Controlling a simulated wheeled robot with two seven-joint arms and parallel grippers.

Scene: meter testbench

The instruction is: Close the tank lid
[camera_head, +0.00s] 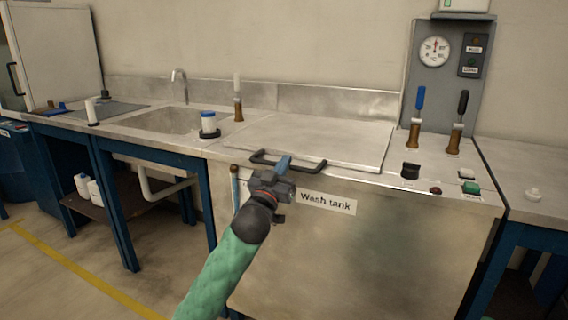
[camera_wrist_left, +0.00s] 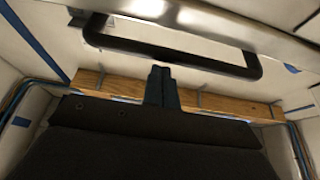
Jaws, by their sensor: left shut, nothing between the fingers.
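The wash tank (camera_head: 340,235) is a metal cabinet labelled "Wash tank". Its lid (camera_head: 320,138) lies flat, or nearly flat, over the tank top; I see no clear gap under it. A black bar handle (camera_head: 313,166) runs along the lid's front edge. The handle also shows in the left wrist view (camera_wrist_left: 175,57), beyond the fingertips. My left gripper (camera_head: 284,163) is shut and empty, with its fingers at the middle of the handle in the head view. In the left wrist view the shut fingers (camera_wrist_left: 160,75) appear just short of the handle; contact cannot be told. My right gripper is not in view.
A sink (camera_head: 165,121) and a blue-capped white container (camera_head: 209,122) are left of the lid. Two handled tools, blue (camera_head: 419,100) and black (camera_head: 462,104), stand right of it. A black knob (camera_head: 411,170) and a green button (camera_head: 471,187) sit at the front right.

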